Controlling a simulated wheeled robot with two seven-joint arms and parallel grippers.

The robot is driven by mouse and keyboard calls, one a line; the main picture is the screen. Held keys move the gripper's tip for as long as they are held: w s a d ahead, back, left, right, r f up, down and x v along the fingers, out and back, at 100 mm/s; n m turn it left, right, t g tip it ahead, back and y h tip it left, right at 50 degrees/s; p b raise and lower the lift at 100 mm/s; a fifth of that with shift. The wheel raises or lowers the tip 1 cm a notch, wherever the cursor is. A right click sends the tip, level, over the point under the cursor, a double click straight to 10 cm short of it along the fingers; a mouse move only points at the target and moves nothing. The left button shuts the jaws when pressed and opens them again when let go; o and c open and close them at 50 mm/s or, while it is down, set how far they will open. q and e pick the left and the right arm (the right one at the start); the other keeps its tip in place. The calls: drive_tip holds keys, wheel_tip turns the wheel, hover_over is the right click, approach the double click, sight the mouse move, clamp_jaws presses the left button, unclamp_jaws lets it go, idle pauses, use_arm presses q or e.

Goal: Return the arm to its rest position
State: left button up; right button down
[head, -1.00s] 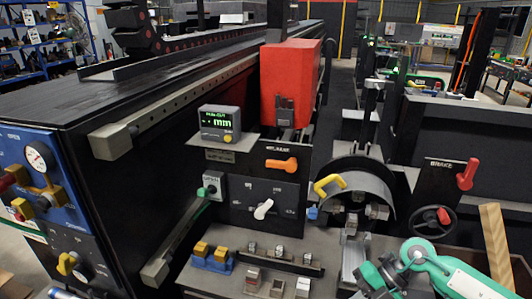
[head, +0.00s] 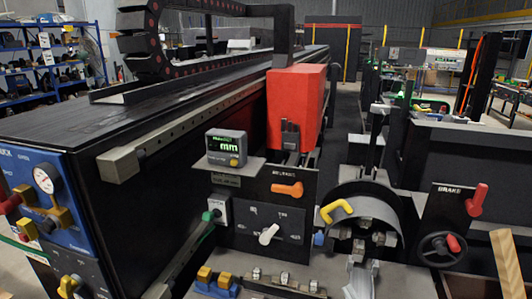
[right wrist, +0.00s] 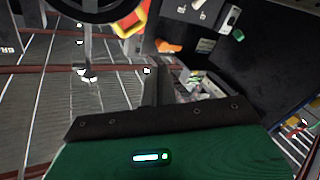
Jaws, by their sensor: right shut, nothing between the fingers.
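In the right wrist view, my right gripper (right wrist: 160,66) points away from its green and dark wrist housing. Its narrow grey fingers are together with nothing visible between them. It appears apart from the machine parts beyond it. I cannot make out my right gripper or its green arm in the head view now. My left gripper is in neither current view.
A black machine carries a drag chain (head: 150,45), a red block (head: 296,105) and a display (head: 227,147). A panel has an orange lever (head: 287,189). A brake panel with a handwheel (head: 441,249) and a wooden piece (head: 507,262) stand right.

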drive_tip(key=s+d+f+m+g+h, duration=0.45)
drive_tip(key=s+f+g, duration=0.35)
drive_tip(key=s+f, duration=0.3)
drive_tip(key=s+f+m+g+y, duration=0.1)
drive_tip(key=s+f+g, duration=0.55)
drive_tip(key=s, duration=0.55)
wheel_tip(320, 180, down, 29)
drive_tip(key=g+p, duration=0.1)
drive_tip(key=p, duration=0.1)
use_arm(q)
drive_tip(key=s, duration=0.2)
drive_tip(key=s+r+p, duration=0.1)
drive_tip(key=s, duration=0.1)
drive_tip(key=shift+s+r, duration=0.15)
drive_tip(key=shift+s, duration=0.25)
use_arm(e)
drive_tip(key=s+d+f+g, duration=0.1)
drive_tip(key=s+d+f, duration=0.2)
drive_tip(key=s+f, duration=1.5)
drive_tip(key=shift+s+f, duration=0.25)
drive_tip(key=shift+s, duration=0.75)
